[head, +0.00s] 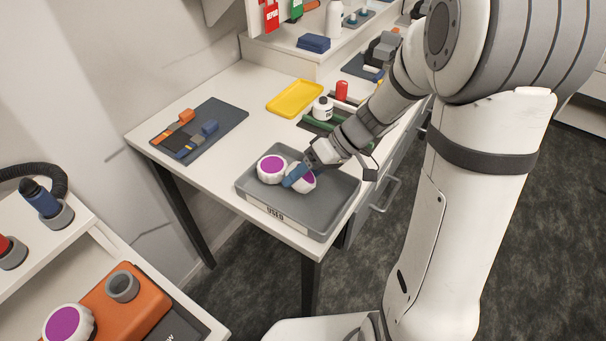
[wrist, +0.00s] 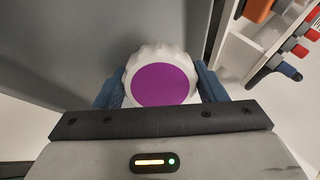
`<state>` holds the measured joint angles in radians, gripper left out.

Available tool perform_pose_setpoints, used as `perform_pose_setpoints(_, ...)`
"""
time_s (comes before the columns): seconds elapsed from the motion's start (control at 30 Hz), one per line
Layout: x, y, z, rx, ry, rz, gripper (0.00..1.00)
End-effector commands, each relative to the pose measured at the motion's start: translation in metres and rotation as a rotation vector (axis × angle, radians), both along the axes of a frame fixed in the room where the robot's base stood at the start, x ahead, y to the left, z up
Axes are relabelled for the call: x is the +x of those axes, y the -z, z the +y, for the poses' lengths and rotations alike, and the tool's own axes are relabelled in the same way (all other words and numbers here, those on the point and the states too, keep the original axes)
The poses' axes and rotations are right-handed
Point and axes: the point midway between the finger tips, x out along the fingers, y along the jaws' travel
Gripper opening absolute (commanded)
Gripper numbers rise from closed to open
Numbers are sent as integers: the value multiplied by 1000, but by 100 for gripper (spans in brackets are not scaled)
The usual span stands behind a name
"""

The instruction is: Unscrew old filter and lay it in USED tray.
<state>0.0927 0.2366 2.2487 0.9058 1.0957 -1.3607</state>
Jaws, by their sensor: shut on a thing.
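The USED tray (head: 258,195) is a grey tray on the near end of the white bench, its label on the front wall. My gripper (head: 297,176) is inside the tray's outline, shut on a white filter with a purple face (head: 306,183). In the wrist view the held filter (wrist: 162,85) sits between the two blue fingers. I cannot tell whether it touches the tray floor. A second white filter with a purple top (head: 271,168) lies in the tray, just left of the held one.
A dark mat with orange and blue parts (head: 205,131) lies left on the bench. A yellow tray (head: 295,98) and a white bottle (head: 322,109) stand behind the USED tray. An orange housing (head: 125,305) and another purple-faced filter (head: 68,323) are at lower left.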

Motion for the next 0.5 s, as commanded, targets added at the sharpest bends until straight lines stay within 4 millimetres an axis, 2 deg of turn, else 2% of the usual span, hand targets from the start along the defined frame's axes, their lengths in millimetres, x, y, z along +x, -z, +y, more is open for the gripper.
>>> perform_pose_setpoints(0.5,-1,8,-1,-2,1,4,33)
